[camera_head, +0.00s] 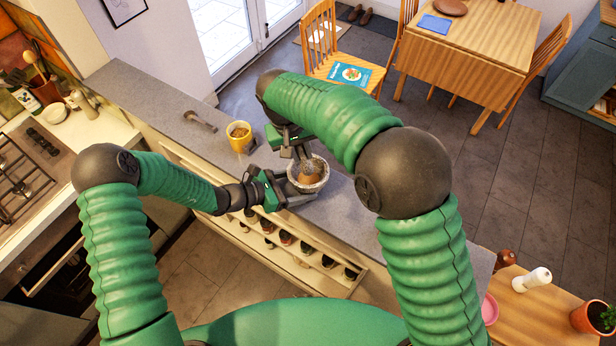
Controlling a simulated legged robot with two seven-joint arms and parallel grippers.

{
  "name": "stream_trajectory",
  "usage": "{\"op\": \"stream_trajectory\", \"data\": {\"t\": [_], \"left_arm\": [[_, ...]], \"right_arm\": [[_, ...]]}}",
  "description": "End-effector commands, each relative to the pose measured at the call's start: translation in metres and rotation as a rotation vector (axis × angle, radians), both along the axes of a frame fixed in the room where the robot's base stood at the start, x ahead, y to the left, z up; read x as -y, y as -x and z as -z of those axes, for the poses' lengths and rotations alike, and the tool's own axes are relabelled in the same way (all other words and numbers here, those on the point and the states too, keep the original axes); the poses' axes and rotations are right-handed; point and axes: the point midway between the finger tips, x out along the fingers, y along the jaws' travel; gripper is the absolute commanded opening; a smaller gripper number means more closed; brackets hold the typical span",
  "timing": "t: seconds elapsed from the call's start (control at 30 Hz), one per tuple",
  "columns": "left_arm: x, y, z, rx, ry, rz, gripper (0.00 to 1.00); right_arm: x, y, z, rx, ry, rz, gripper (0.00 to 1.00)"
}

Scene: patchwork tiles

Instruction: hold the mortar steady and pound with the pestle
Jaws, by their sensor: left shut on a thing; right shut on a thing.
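The grey stone mortar (322,184) stands on the grey counter in the head view, with something brown inside it. My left gripper (290,196) comes in from the left and is shut on the mortar at its left and near side. My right gripper (297,149) is above the mortar and shut on the pestle (310,166). The pestle is grey and its lower part is in the mortar's bowl. Its upper part is partly hidden by my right gripper, and I cannot tell whether its tip touches the bottom.
A yellow mug (239,137) with brown contents stands on the counter (160,104), left of the mortar. A grey tool (200,121) lies farther left. A shelf with several small jars (286,238) is below the counter's near edge. The counter's far left is clear.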

Motion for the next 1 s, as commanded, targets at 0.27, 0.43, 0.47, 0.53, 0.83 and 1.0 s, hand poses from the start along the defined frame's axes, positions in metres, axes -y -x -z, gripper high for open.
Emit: {"op": "stream_trajectory", "data": {"t": [0.27,0.43,0.47,0.53,0.83,1.0], "left_arm": [[0.001,-0.001,-0.002,0.003,0.003,0.0,0.0],[0.001,-0.001,-0.002,0.003,0.003,0.0,0.0],[0.001,-0.001,-0.002,0.003,0.003,0.0,0.0],[0.001,-0.001,-0.002,0.003,0.003,0.0,0.0],[0.001,-0.001,-0.002,0.003,0.003,0.0,0.87],[0.0,-0.001,-0.001,0.001,0.002,0.0,0.98]], "right_arm": [[0.0,-0.001,-0.035,0.004,-0.002,0.0,0.0],[0.0,-0.001,-0.054,0.002,-0.002,0.0,0.0],[0.0,-0.001,-0.056,0.002,-0.002,0.0,0.0],[0.0,0.0,-0.058,0.001,-0.001,0.001,0.0],[0.0,0.0,-0.059,0.0,0.0,0.0,0.0],[0.0,0.0,-0.058,0.0,0.0,0.0,0.0]]}}
